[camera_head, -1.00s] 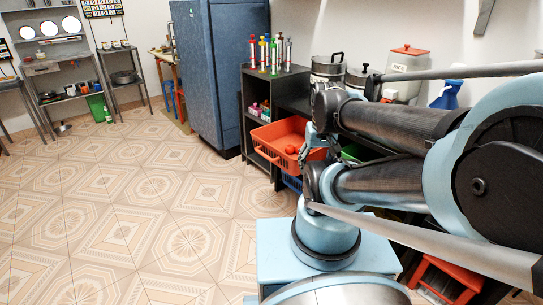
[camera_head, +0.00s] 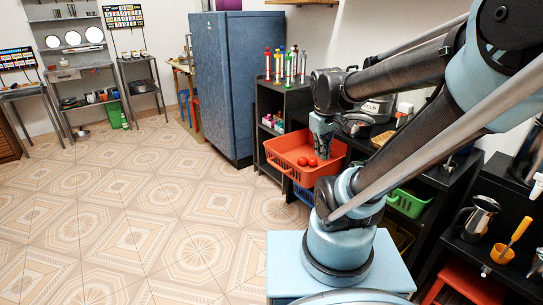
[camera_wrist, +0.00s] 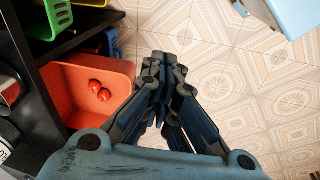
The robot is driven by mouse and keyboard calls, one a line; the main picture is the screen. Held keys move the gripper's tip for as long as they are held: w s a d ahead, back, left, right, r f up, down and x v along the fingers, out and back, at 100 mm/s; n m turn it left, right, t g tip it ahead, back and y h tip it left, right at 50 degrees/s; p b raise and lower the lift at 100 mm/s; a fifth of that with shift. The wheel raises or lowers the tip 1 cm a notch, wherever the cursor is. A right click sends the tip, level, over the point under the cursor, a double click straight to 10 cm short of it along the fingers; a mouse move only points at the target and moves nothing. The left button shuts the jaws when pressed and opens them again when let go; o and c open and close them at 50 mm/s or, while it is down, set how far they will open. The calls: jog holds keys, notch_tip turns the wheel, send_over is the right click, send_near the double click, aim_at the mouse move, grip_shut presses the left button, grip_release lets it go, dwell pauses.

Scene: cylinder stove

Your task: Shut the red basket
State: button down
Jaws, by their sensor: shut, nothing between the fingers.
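The red basket (camera_head: 281,158) juts out of the dark shelf unit over the floor, with two red balls (camera_head: 308,162) inside. The wrist view shows the basket (camera_wrist: 62,88) from above at left, still partly in its shelf. My gripper (camera_head: 322,142) hangs pointing down by the basket in the head view. In the wrist view my gripper (camera_wrist: 165,62) has its fingers together and empty, just right of the basket's rim, with floor behind them. I cannot tell whether they touch the basket.
A blue basket (camera_head: 303,193) sits below and a green basket (camera_head: 408,203) to the right in the shelves. Bottles stand on the shelf top. A blue cabinet (camera_head: 228,85) is left of the shelf. The tiled floor (camera_head: 150,220) at left is clear.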

aim_at(271, 153)
jog(key=w+a+n+h, duration=0.1)
jog(key=w+a+n, duration=0.25)
jog(key=w, duration=0.35)
jog(key=w+a+f+n, duration=0.1)
jog(key=w+a+n, duration=0.25)
jog(key=w, duration=0.25)
jog(key=w+a+n+h, duration=0.1)
jog(key=w+a+n, duration=0.25)
jog(key=w, duration=0.35)
jog(key=w+a+f+n+h, duration=0.1)
jog(key=w+a+f+n, duration=0.8)
jog(key=w+a+f, duration=0.3)
jog(key=shift+t, duration=0.4)
jog(key=shift+w+d+f, duration=0.65)
jog(key=shift+d+f, duration=0.3)
jog(key=shift+f, duration=0.45)
jog(key=shift+w+d+f, duration=0.6)
jog(key=shift+d+f, duration=0.35)
jog(key=shift+f, duration=0.5)
jog(key=shift+w+d+f, duration=0.65)
jog(key=shift+d+f, duration=0.3)
jog(key=shift+f, duration=0.45)
